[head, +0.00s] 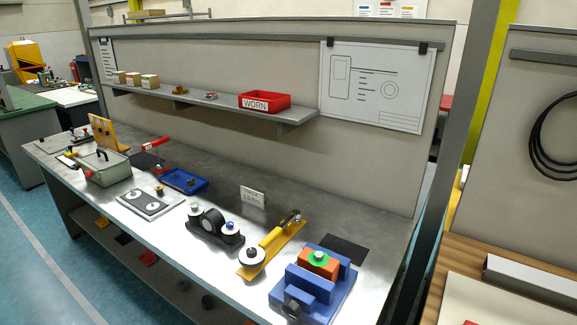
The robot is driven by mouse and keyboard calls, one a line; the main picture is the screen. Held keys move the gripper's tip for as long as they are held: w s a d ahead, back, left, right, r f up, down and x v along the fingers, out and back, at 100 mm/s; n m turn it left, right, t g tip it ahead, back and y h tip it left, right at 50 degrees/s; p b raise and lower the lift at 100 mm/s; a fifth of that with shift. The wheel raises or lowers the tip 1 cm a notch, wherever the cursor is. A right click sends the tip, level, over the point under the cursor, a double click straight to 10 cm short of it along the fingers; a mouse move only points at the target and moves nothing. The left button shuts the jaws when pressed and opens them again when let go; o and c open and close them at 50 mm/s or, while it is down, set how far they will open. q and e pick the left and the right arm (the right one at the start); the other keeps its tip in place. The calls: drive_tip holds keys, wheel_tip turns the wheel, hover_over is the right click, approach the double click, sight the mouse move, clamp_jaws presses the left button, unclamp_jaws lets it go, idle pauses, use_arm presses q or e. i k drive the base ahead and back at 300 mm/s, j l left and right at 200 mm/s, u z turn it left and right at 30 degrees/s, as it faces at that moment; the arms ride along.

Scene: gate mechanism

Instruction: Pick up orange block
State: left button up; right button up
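The orange block (309,264) sits in a blue vise-like fixture (299,293) at the front right end of the grey workbench. A green ring or disc with a light knob (318,258) is on top of the block. Blue jaws stand in front of and behind the block, and its lower part is hidden. Whether the jaws touch the block I cannot tell. Neither of my grippers shows in the head view.
A yellow lever mechanism (272,247) stands left of the fixture, and a dark roller stand (215,230) is further left. A dark mat (344,249) lies behind the fixture. A shelf (214,107) with a red bin (265,101) hangs on the back panel.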

sight(329, 272)
drive_tip(key=k+l+u, duration=0.15)
drive_tip(key=l, duration=0.3)
drive_tip(key=k+l+u, duration=0.2)
drive_tip(key=l, duration=0.2)
drive_tip(key=k+l+u, duration=0.15)
drive_tip(key=l, duration=0.25)
drive_tip(key=k, duration=0.1)
